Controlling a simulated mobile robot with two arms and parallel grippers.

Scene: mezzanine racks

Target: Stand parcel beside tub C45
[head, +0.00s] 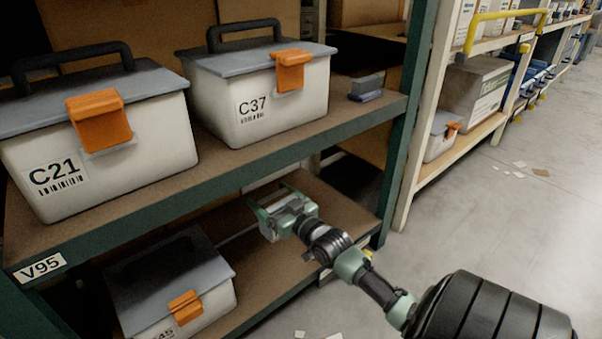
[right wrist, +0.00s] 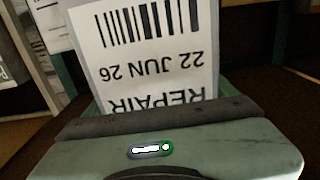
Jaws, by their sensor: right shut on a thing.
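Tub C45 (head: 213,297) stands on the lower shelf (head: 335,205) at bottom left of the head view. It is pale with a grey lid and an orange latch, and its label is partly cut off by the frame. My right gripper (head: 272,206) is over the lower shelf, to the right of the tub and apart from it. It is shut on the parcel (right wrist: 150,55), whose white label reads REPAIR, 22 JUN 26, upside down in the right wrist view. The parcel is hard to make out in the head view. My left gripper is not in view.
Tubs C21 (head: 150,160) and C37 (head: 215,95) stand on the upper shelf, whose green front beam (head: 225,165) runs above the lower shelf. A green upright (head: 408,110) bounds the bay at right. Bare board shows around my right gripper.

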